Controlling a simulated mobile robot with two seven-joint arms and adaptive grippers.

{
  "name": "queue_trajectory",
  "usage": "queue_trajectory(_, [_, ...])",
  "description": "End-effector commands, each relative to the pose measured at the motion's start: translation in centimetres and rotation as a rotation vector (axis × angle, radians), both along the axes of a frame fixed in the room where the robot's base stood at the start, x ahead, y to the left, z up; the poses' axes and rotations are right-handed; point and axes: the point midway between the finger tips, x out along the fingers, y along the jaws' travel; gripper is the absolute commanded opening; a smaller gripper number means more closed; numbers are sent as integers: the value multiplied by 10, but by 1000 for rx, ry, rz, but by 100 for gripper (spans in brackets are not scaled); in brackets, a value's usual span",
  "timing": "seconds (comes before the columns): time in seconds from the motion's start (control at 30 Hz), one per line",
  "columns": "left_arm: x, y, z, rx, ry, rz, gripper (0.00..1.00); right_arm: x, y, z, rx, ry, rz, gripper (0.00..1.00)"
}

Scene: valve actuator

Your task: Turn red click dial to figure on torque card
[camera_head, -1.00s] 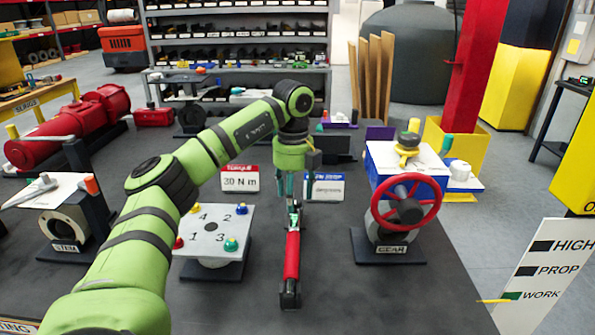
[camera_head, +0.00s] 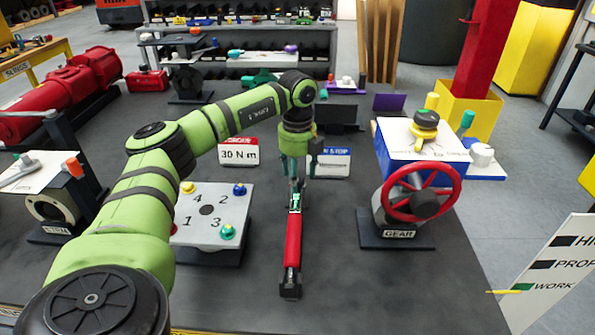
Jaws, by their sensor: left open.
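The torque card (camera_head: 238,153), white with a red header, reads 30 N m and stands on the dark bench, left of my left gripper. A long red tool (camera_head: 292,243) lies on the bench, pointing towards me. It has a green and pale part at its far end and a black near end (camera_head: 290,285). Which part of it is the click dial, and any figure on it, is too small to tell. My left gripper (camera_head: 297,187) points down, open, over the tool's far end. I cannot tell whether the fingers touch it. My right gripper is out of view.
A white plate with numbers and coloured knobs (camera_head: 212,212) stands left of the tool. A gear unit with a red handwheel (camera_head: 421,192) stands to the right. A blue-headed card (camera_head: 333,162) is behind my gripper. Bare bench lies on both sides of the tool.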

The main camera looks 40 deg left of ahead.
Motion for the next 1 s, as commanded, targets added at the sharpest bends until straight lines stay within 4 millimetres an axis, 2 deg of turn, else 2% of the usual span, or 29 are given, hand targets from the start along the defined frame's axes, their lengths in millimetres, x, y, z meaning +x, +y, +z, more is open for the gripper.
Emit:
queue_trajectory(0.2, [0, 0, -1, 0, 0, 0, 61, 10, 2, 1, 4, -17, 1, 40])
queue_trajectory(0.23, [0, 0, -1, 0, 0, 0, 57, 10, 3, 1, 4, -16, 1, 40])
queue_trajectory(0.27, [0, 0, -1, 0, 0, 0, 45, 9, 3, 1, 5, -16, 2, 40])
queue_trajectory(0.3, [0, 0, -1, 0, 0, 0, 29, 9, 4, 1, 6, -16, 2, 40])
queue_trajectory(0.37, [0, 0, -1, 0, 0, 0, 5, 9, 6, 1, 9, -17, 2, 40])
queue_trajectory(0.77, [-1, 0, -1, 0, 3, -19, 4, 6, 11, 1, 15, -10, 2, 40])
queue_trajectory(1.0, [0, 0, 0, 0, 3, -126, 4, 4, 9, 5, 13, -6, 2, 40])
